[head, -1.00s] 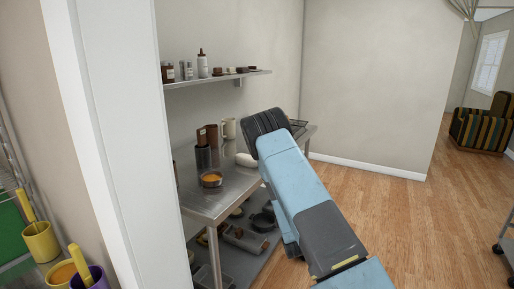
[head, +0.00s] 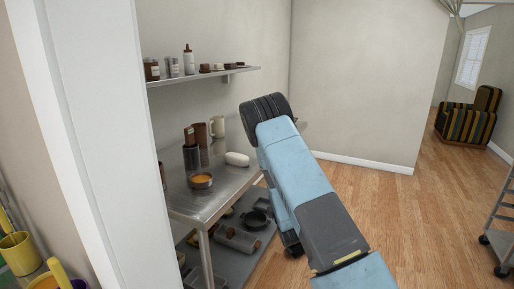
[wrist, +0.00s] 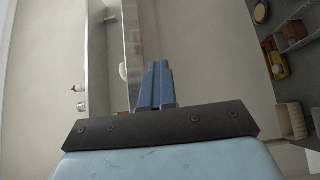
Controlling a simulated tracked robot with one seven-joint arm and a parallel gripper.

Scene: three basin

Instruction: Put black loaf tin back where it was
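I cannot clearly pick out a black loaf tin in either current view. The closest dark bakeware is a round black pan (head: 256,219) on the lower shelf of the steel table, beside a grey-brown tin-like piece (head: 238,240). My gripper (wrist: 156,68) shows in the wrist view, its two blue fingers together with nothing seen between them. In the head view my raised arm hides the gripper and the table's far right end.
The steel table (head: 215,197) holds an orange-filled bowl (head: 201,181), a white rounded item (head: 237,159) and mugs. A wall shelf (head: 205,76) with bottles is above. A white wall edge (head: 90,140) stands close on the left. Wood floor is open right; a cart (head: 500,225) stands there.

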